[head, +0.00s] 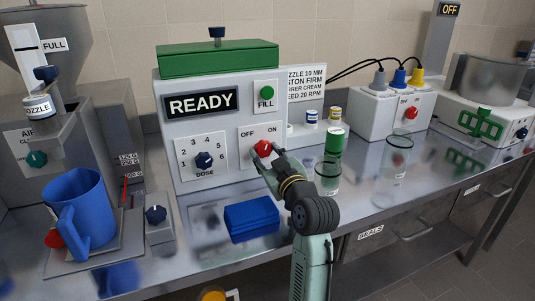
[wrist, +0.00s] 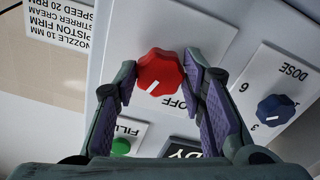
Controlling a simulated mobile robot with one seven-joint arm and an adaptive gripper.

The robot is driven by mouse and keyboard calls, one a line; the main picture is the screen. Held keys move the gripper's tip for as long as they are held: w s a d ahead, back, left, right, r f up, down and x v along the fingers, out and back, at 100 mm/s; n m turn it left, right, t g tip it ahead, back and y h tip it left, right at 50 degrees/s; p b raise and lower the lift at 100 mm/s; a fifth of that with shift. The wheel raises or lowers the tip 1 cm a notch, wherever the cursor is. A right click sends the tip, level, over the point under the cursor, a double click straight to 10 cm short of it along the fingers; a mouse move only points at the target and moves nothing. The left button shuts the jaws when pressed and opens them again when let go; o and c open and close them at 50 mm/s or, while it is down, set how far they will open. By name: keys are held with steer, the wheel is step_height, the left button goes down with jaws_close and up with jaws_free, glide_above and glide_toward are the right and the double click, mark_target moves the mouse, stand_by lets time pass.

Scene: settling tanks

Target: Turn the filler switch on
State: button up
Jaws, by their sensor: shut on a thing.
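The filler switch is a red lobed knob (head: 263,148) on a white plate marked OFF at left and ON at right. The OFF label shows partly there; ON is hidden behind a finger. My gripper (head: 266,162) is at the knob, and in the wrist view its fingers (wrist: 160,82) close on it from both sides. The filler (head: 216,124) is a white box with a READY display and a green FILL lamp (head: 266,92).
A blue DOSE knob (head: 204,160) sits left of the switch. A blue block (head: 251,221) lies on the steel bench below. A green-topped jar (head: 330,160) and clear glass (head: 395,165) stand right of my arm. A blue jug (head: 80,210) stands at left.

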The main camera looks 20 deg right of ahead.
steer(key=m+p, duration=0.1)
steer(key=m, duration=0.2)
steer(key=o, duration=1.1)
steer(key=shift+o, duration=0.2)
steer(key=s, duration=1.2)
steer(key=shift+d, duration=0.15)
